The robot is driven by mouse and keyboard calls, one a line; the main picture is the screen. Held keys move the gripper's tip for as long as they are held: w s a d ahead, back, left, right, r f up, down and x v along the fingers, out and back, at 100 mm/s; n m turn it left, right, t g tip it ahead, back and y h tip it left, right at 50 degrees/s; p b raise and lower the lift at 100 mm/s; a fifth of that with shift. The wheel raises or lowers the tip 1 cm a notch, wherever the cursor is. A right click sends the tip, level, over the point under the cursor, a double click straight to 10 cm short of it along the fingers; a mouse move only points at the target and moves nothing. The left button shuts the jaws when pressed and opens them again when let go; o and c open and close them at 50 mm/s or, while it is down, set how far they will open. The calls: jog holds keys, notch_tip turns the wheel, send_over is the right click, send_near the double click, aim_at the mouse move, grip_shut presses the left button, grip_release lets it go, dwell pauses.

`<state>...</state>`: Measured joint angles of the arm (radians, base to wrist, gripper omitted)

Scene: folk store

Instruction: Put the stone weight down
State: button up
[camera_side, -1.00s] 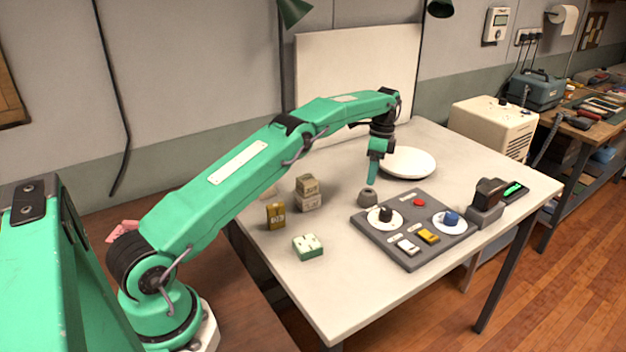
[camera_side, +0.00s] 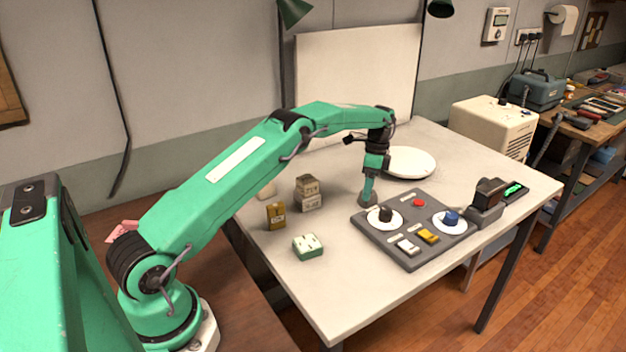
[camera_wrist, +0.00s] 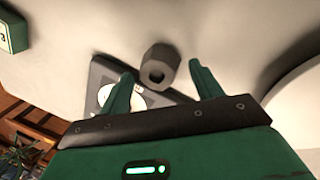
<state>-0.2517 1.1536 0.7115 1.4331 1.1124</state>
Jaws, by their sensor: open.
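The stone weight (camera_side: 362,199) is a small dark grey block, mostly hidden behind my gripper in the side view. It stands on the white table just off the panel's far left edge. In the wrist view the weight (camera_wrist: 165,56) shows a faceted body with a dark hole in its face. My gripper (camera_side: 368,198) points down at the weight. In the wrist view its two fingers (camera_wrist: 160,76) are spread apart, one to each side of the weight, with gaps between. I cannot tell how far the tips are above the table.
A grey panel (camera_side: 410,259) with two white dishes (camera_side: 447,229), a red button and switches lies to the right. A white plate (camera_side: 410,160) is behind. Stacked tan blocks (camera_side: 308,200), a brown block (camera_side: 275,215) and a green-white block (camera_side: 308,246) stand left. The front table is clear.

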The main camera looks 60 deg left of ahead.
jog(key=shift+s+f, duration=0.15)
jog(key=shift+f, duration=0.9)
jog(key=c, duration=1.1)
jog(key=shift+o, duration=0.2)
jog(key=shift+r, duration=0.2)
jog(key=shift+r, duration=1.9)
jog(key=s+d+r, duration=0.3)
jog(key=d+r, duration=0.4)
jog(key=d, duration=0.4)
jog(key=shift+s+d, duration=0.15)
